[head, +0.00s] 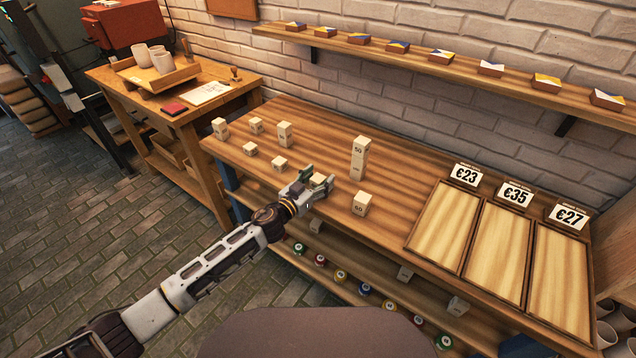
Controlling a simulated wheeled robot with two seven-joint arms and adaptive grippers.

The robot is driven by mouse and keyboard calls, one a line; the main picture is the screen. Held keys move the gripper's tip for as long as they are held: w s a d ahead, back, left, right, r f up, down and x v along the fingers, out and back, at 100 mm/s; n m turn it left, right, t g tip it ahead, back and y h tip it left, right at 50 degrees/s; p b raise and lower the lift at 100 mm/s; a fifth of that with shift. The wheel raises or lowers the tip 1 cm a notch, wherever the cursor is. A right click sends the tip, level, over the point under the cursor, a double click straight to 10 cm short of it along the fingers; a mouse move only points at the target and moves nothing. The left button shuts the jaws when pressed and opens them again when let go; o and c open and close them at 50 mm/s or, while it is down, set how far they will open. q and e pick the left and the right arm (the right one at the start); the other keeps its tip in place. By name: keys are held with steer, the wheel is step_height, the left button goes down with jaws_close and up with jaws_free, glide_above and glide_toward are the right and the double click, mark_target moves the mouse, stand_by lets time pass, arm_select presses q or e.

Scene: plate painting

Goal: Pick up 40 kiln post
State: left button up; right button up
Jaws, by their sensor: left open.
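Several pale wooden kiln posts of different heights stand on the striped wooden workbench (400,222). My left gripper (318,184) is open at the bench's front edge, with its fingers at a small post (319,179) that they partly hide. I cannot tell whether they touch it. A tall post or stack (358,160) stands behind and right of the gripper, and a cube-like post (361,204) stands to its right. Left of it are a low post (280,164) and a taller one (285,134). The numbers are too small to read surely, so I cannot tell which is 40.
Three price-tagged trays (442,227) lie at the right. A wall shelf (400,50) holds small painted boxes. Paint jars (340,276) and loose blocks sit below the bench. A side table (215,95) stands left.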

mark_target(318, 178)
steer(key=shift+s, duration=0.15)
arm_select(q)
steer(key=c, duration=1.2)
steer(key=shift+r, duration=0.15)
steer(key=shift+r, duration=0.55)
steer(key=shift+r+p, duration=1.6)
steer(key=shift+r, duration=2.75)
arm_select(e)
steer(key=s+d, duration=0.3)
steer(key=s, duration=0.3)
steer(key=shift+d+f+g, duration=0.2)
steer(key=shift+d+g, duration=0.05)
steer(key=shift+g, duration=0.05)
